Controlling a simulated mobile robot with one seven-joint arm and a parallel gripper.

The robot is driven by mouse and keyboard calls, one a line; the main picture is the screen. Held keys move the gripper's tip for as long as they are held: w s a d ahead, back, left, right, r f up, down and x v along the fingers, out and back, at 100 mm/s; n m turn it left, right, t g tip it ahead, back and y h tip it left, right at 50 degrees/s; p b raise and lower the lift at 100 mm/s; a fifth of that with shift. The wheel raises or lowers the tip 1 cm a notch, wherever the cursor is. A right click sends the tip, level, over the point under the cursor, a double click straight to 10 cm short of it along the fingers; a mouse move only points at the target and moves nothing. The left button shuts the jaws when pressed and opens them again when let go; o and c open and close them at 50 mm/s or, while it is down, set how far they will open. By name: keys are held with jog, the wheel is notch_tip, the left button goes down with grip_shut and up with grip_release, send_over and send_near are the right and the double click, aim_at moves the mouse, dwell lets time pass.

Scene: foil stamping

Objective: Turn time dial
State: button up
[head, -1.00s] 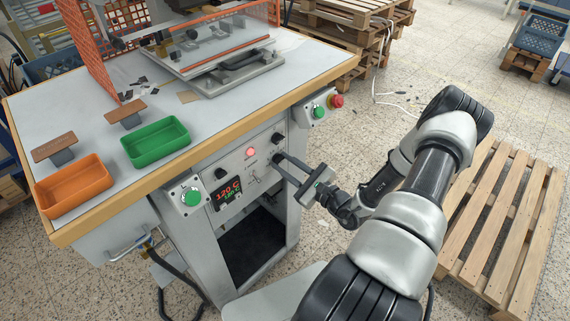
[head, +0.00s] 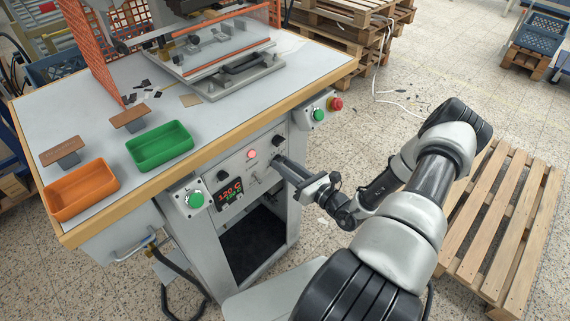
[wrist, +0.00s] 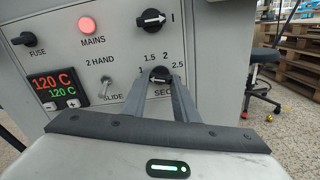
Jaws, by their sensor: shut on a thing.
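The time dial is the black knob (wrist: 160,74) marked SEC on the grey control panel, with 1, 1.5, 2 and 2.5 printed around it. In the wrist view my gripper (wrist: 160,81) has one finger on each side of this knob, shut on it. The knob's lower part is partly hidden, and its exact setting is hard to read. In the head view my gripper (head: 281,164) reaches the panel front from the right, and its fingers hide the dial.
Above the dial is a larger black rotary switch (wrist: 151,21). Left are a red MAINS lamp (wrist: 87,26), a toggle switch (wrist: 106,86) and a 120 C display (wrist: 58,88). Green (head: 194,200) and red (head: 336,103) buttons flank the panel. A wooden pallet (head: 500,205) lies at right.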

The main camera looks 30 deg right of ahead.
jog(key=shift+m, duration=0.6)
jog(key=o, duration=1.1)
jog(key=shift+c, duration=0.2)
jog(key=v, duration=1.7)
jog(key=shift+s+p, duration=0.2)
jog(key=shift+p, duration=0.25)
